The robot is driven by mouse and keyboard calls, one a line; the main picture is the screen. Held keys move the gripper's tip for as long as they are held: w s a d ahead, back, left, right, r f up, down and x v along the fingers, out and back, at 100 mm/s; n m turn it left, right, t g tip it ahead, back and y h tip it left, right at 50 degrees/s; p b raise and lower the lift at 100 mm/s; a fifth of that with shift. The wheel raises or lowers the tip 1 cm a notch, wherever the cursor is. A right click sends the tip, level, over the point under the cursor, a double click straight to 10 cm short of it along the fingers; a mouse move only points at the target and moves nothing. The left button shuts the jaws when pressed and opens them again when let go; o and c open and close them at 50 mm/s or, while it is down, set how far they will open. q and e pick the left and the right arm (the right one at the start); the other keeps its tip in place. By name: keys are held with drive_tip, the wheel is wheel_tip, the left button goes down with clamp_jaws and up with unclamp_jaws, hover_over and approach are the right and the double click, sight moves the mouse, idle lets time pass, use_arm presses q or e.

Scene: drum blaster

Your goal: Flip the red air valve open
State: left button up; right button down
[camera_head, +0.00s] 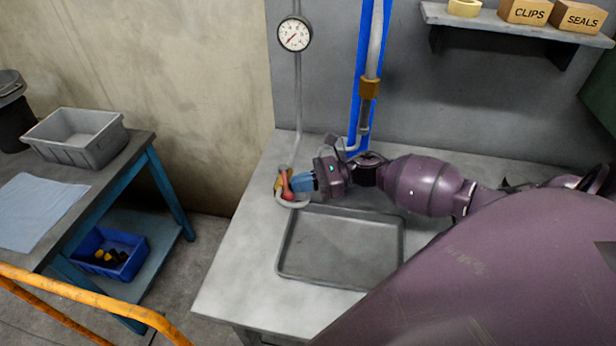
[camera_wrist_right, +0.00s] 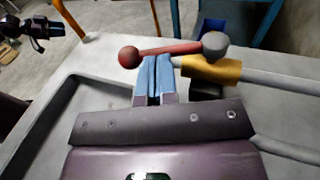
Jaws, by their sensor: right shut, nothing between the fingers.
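The red air valve lever (camera_head: 287,187) is on a brass-yellow valve body (camera_head: 278,182) on the grey pipe at the bench's left end. In the right wrist view the lever (camera_wrist_right: 165,49) is a red bar with a red ball at its left end and a grey hub at its right end. The yellow body (camera_wrist_right: 212,69) sits below the hub. My right gripper (camera_head: 292,183) is shut and empty, its blue fingertips (camera_wrist_right: 158,60) together at the lever's near side, touching or almost touching it.
A shallow grey tray (camera_head: 340,282) lies on the bench (camera_head: 235,290) just in front of the valve. A gauge (camera_head: 294,34) hangs on the wall pipe. A side table with a grey bin (camera_head: 75,135) and an orange rail (camera_head: 90,297) are at left.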

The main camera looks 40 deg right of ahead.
idle(0.3)
drive_tip(key=shift+a+r+m+t+h+p, duration=0.2)
drive_tip(key=shift+a+m+t+h+p, duration=0.45)
drive_tip(key=shift+m+t+p, duration=0.35)
drive_tip(key=shift+w+a+m+t+h+p, duration=0.1)
drive_tip(key=shift+a+m+t+h+p, duration=0.15)
drive_tip(key=shift+m+t+h, duration=0.3)
drive_tip(key=shift+a+m+t+h+p, duration=0.2)
drive_tip(key=shift+m+t+h, duration=0.2)
drive_tip(key=shift+t, duration=0.25)
drive_tip(key=shift+a+f+m+t+h, duration=0.1)
drive_tip(key=shift+a+m+t+h, duration=0.1)
drive_tip(key=shift+m+t+h, duration=0.15)
drive_tip(key=shift+w, duration=0.1)
drive_tip(key=shift+f, duration=0.1)
drive_tip(key=shift+d, duration=0.15)
